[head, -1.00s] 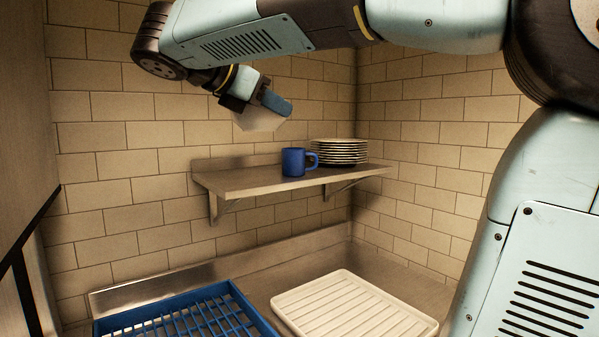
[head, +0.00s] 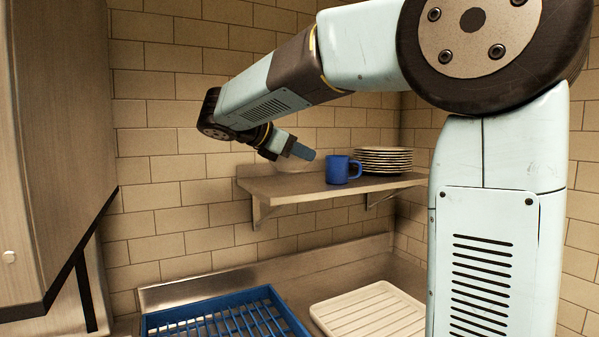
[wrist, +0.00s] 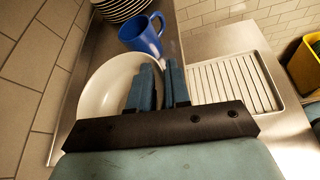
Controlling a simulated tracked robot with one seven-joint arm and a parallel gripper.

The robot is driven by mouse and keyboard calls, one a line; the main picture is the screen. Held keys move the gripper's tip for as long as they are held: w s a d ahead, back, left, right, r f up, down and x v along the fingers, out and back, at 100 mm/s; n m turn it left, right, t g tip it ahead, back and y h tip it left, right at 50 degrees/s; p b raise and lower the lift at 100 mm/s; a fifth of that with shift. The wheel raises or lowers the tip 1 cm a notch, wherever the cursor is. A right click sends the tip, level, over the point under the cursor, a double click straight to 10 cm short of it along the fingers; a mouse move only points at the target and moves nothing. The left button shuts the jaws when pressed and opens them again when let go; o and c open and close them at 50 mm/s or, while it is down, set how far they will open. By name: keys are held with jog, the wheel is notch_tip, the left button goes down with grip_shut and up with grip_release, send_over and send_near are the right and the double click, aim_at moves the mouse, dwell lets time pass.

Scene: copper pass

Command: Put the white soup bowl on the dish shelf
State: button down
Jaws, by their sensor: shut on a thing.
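The white soup bowl (head: 289,165) is at the left end of the dish shelf (head: 290,190), partly hidden behind my gripper (head: 304,153) in the head view. In the wrist view the bowl (wrist: 105,85) lies to the left of my fingers (wrist: 160,88), its open side facing the camera. My gripper is shut on the bowl's rim at its right side. The bowl is over the shelf, very low; I cannot tell whether its base touches the surface.
A blue mug (head: 343,170) stands on the shelf just right of the bowl, with a stack of plates (head: 383,160) beyond it. Below are a blue rack (head: 225,318) and a ribbed white drainboard (head: 370,314). A yellow container (wrist: 304,68) shows at right in the wrist view.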

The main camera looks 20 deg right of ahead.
aim_at(300, 168)
jog(key=shift+w+f, duration=0.5)
jog(key=shift+f, duration=0.1)
jog(key=shift+w+f, duration=0.2)
jog(key=shift+f, duration=1.55)
jog(key=c, duration=1.1)
grip_release()
